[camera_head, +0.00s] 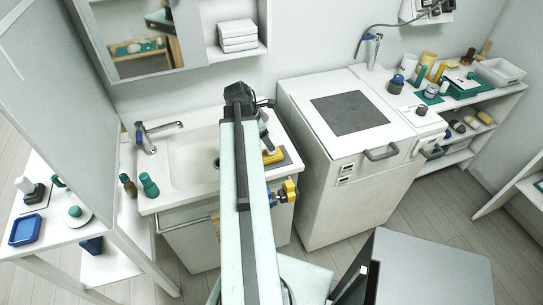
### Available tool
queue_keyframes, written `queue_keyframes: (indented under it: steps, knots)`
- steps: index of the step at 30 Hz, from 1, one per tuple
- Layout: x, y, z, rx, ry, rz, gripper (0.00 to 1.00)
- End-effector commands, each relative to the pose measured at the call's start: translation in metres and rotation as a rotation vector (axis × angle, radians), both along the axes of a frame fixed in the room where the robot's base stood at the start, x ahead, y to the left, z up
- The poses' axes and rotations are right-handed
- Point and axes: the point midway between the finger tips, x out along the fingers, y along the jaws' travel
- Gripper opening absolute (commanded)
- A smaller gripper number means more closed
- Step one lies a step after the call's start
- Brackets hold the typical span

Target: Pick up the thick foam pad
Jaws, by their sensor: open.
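I cannot pick out the thick foam pad for certain. A dark grey square (349,113) lies flat on top of the white appliance, and its thickness is hard to judge. A small yellow piece (273,156) sits by the right of the sink, partly behind my arm. My arm reaches up the middle of the view, over the sink counter. My gripper (240,93) is at its dark far end, open, small and partly hidden by the arm. I see nothing held in it. The dark square is to its right, well apart from it.
The white appliance (330,185) has a front handle (381,153). A right shelf holds several items, including a white bin (499,72). A blue tray (26,229) lies at left.

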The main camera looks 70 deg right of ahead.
Motion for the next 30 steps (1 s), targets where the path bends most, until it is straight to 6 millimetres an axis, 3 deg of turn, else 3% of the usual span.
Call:
queue_keyframes:
  steps: [7, 14, 15, 21, 30]
  knots:
    - [-0.011, -0.010, -0.045, 0.000, -0.002, -0.003, 0.56]
    - [-0.013, -0.012, -0.043, 0.001, -0.002, -0.002, 0.56]
    - [-0.013, -0.012, -0.043, 0.001, -0.002, -0.002, 0.54]
    - [-0.013, -0.012, -0.043, 0.000, -0.002, -0.003, 0.00]
    - [-0.014, -0.012, -0.040, 0.000, -0.003, -0.004, 0.00]
